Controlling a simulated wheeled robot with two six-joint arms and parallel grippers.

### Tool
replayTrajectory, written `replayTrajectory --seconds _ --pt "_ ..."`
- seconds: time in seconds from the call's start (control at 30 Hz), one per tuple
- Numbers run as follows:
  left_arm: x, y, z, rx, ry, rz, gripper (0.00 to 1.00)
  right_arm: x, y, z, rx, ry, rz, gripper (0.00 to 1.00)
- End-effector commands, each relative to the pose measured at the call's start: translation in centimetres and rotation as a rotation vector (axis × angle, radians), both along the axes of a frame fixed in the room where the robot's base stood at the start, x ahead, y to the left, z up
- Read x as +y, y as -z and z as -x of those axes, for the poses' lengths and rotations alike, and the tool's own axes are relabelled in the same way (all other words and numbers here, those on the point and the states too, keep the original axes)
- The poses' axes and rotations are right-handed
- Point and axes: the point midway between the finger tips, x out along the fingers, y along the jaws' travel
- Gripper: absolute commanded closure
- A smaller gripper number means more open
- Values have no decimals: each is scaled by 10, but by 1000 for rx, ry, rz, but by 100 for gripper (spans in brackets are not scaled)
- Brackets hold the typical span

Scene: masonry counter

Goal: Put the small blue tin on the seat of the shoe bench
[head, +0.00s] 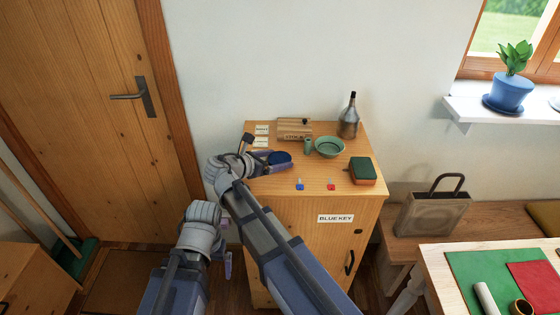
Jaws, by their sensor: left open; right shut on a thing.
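A small dark blue round tin (281,157) is at the fingertips of my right gripper (270,162), over the left part of the cabinet top. The gripper is shut on it; I cannot tell whether the tin touches the cabinet top. My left gripper (228,240) is open and empty, low in front of the cabinet's left side. A wooden bench (490,222), which looks like the shoe bench, runs along the wall at the right. Its seat holds a brown bag (432,212) and an olive cushion (545,215); bare seat shows between them.
A table (438,275) stands before the bench at right.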

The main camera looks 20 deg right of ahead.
Motion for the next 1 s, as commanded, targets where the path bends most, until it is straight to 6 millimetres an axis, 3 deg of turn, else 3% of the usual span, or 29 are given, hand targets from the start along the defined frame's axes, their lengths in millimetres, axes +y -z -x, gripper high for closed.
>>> replayTrajectory --seconds 0.07,0.47,0.77,1.0 --pt "0 0 0 0 0 0 0 0 0 0 0 0 0 45" --pt "0 0 0 0 0 0 0 0 0 0 0 0 1 89" --pt "0 -2 0 0 0 0 0 0 -3 0 0 0 1 89" --pt "0 -21 0 0 0 0 0 0 -21 0 0 0 1 89"
